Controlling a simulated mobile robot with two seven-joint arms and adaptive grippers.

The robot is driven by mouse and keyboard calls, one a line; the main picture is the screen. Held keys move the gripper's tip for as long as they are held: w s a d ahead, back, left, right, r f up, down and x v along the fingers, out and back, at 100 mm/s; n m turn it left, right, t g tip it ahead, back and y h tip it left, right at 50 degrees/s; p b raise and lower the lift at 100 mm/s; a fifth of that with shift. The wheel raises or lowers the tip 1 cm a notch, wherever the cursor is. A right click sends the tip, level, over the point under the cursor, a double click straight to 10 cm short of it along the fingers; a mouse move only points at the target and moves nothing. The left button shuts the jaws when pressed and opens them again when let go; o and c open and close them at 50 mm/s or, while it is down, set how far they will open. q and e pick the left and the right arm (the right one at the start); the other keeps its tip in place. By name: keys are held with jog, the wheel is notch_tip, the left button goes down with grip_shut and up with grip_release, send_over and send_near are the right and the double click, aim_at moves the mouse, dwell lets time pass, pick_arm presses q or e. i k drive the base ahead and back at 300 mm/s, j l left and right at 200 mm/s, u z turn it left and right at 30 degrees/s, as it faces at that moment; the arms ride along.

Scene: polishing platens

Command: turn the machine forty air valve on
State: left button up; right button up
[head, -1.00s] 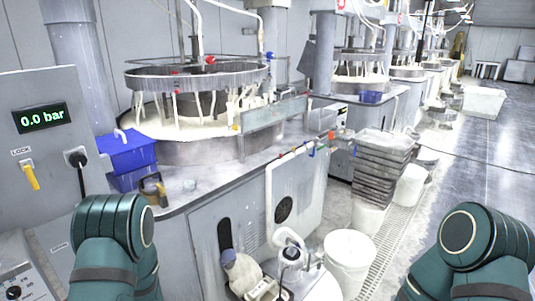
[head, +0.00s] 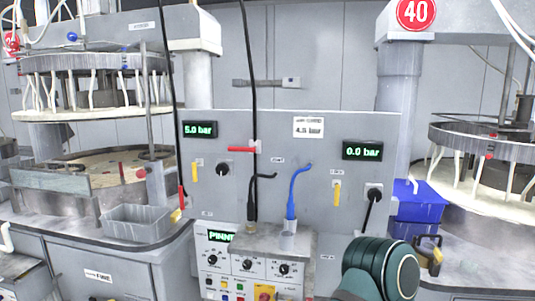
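A grey wall panel (head: 300,130) stands in the middle of the head view. On its right side, below the red "40" sign (head: 417,13), a display (head: 362,151) reads 0.0 bar. Below that display are a yellow lever (head: 337,194) pointing down and a round black fitting (head: 374,194) with a black handle or cable hanging from it; I cannot tell which. A display (head: 200,129) on the left side reads 5.0 bar, with another yellow lever (head: 196,171) and black fitting (head: 222,169) below. A red handle (head: 242,149) lies level between them. Neither gripper shows.
One teal link of my arm (head: 382,266) is at the lower right. A control box (head: 245,265) with knobs stands below the panel. A blue hose (head: 293,190) and dark tube stand before it.

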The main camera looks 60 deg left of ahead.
aim_at(239, 149)
jog(key=k+u, duration=0.15)
jog(key=k, duration=0.5)
jog(key=u, duration=1.45)
jog(key=i+l+u, duration=0.4)
jog(key=i+u, duration=0.2)
